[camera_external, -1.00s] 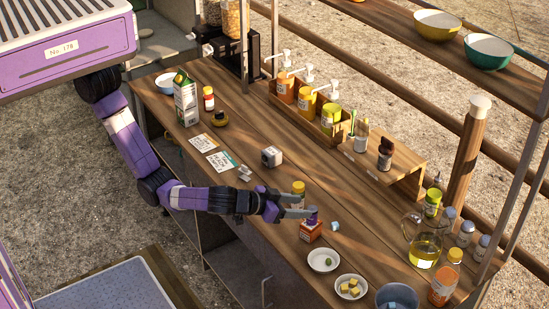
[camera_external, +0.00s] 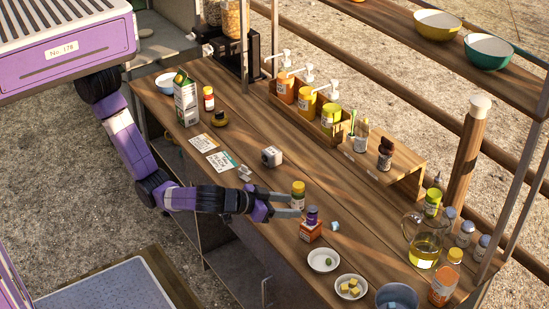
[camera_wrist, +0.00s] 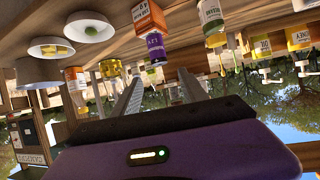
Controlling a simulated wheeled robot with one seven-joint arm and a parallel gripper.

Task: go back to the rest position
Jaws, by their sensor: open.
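My gripper (camera_external: 287,203) is open and empty above the wooden counter (camera_external: 245,130). In the external view its fingers point right, just left of a purple-capped bottle (camera_external: 312,216) on an orange box (camera_external: 311,232). A yellow-capped jar (camera_external: 298,193) stands just behind the fingers. In the wrist view, which looks upside down, the two grey fingers are spread apart. The purple bottle (camera_wrist: 155,50) and the orange box (camera_wrist: 148,15) show beyond them, apart from the fingers.
Two small white dishes, one with yellow cubes (camera_external: 350,288), and a blue-grey bucket (camera_external: 397,297) stand at the front right. An oil jug (camera_external: 424,252) is at the right. A carton (camera_external: 186,100) and a pump-bottle rack (camera_external: 303,111) stand farther back.

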